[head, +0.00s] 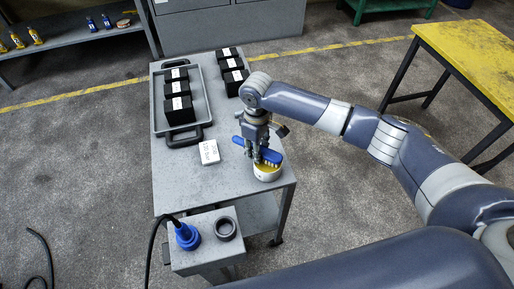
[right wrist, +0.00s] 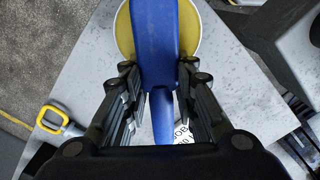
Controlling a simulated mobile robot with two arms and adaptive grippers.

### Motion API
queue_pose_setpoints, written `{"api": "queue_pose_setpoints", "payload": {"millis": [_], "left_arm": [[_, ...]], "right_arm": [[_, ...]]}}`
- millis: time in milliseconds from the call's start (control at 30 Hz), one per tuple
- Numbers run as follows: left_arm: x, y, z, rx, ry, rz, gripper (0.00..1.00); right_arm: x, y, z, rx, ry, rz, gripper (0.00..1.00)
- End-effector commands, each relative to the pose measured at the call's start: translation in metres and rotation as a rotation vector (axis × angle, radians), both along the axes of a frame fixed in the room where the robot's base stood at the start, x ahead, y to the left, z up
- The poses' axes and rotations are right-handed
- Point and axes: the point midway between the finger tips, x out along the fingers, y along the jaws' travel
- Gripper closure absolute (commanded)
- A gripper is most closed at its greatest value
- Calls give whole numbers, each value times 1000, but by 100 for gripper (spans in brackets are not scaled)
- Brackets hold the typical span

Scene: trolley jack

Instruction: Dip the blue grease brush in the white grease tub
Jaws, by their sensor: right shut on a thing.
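The white grease tub (head: 267,172) holds yellow grease and stands at the near right corner of the grey trolley top (head: 228,190). The blue grease brush (head: 243,142) is held by my right gripper (head: 258,157), which points down beside the tub. In the right wrist view my right gripper (right wrist: 160,95) is shut on the handle of the brush (right wrist: 160,45). The brush head lies over the tub (right wrist: 124,35), whose rim and yellow grease show on both sides. I cannot tell whether the bristles touch the grease. My left gripper is not in view.
A white labelled box (head: 209,152) lies left of the tub. A grey tray (head: 160,105) with black boxes stands farther back, with more black boxes (head: 232,75) beside it. A lower shelf holds a blue item (head: 188,238) and a grey ring (head: 225,229).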

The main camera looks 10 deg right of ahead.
Motion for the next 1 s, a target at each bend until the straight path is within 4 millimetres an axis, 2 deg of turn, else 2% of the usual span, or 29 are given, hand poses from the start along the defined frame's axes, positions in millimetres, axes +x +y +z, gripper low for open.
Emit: {"api": "queue_pose_setpoints", "payload": {"millis": [1000], "left_arm": [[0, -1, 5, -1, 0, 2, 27]], "right_arm": [[0, 0, 0, 1, -1, 0, 93]]}}
